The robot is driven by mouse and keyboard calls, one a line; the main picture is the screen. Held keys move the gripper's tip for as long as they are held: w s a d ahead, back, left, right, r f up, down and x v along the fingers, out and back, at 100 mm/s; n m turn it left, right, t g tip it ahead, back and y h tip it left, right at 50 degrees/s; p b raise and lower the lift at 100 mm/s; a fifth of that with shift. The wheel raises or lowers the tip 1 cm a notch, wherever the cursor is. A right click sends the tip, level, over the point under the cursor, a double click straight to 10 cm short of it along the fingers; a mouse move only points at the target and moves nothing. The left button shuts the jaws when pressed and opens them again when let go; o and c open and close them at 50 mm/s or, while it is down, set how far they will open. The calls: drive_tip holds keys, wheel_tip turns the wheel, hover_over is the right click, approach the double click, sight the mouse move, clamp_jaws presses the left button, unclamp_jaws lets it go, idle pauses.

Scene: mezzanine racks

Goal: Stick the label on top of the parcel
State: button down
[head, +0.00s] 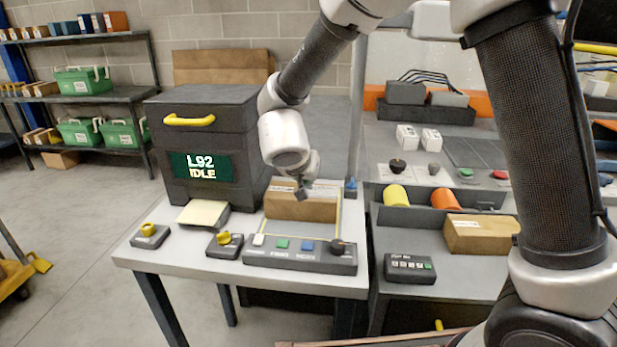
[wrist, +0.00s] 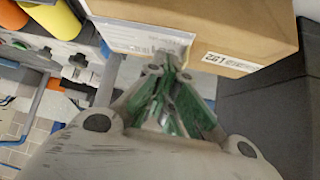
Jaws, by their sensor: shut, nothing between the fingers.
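The brown cardboard parcel (head: 301,208) lies on the grey table, in front of my gripper in the head view. A white printed label (wrist: 138,38) lies against its upper face in the wrist view, near one edge; I cannot tell if it is fully flat. The label shows as a pale strip (head: 284,187) in the head view. My gripper (head: 303,193) is just above the parcel's top. In the wrist view its green-padded fingers (wrist: 170,66) are together and empty, their tips at the label's edge. A printed L92 sticker (wrist: 232,62) is on the parcel's narrow face.
A dark machine (head: 208,130) reading "L92 IDLE" stands left of the parcel, with a cream plate (head: 203,214) at its front. A button panel (head: 300,256) lies before the parcel. Another brown parcel (head: 481,235) rests on the right-hand bench, near yellow (head: 396,195) and orange rollers (head: 445,200).

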drive_tip(key=shift+f, duration=0.55)
idle(0.7)
drive_tip(key=c, duration=1.6)
unclamp_jaws()
drive_tip(key=shift+o, duration=0.2)
drive_tip(key=o, duration=0.4)
drive_tip(key=shift+r, duration=3.55)
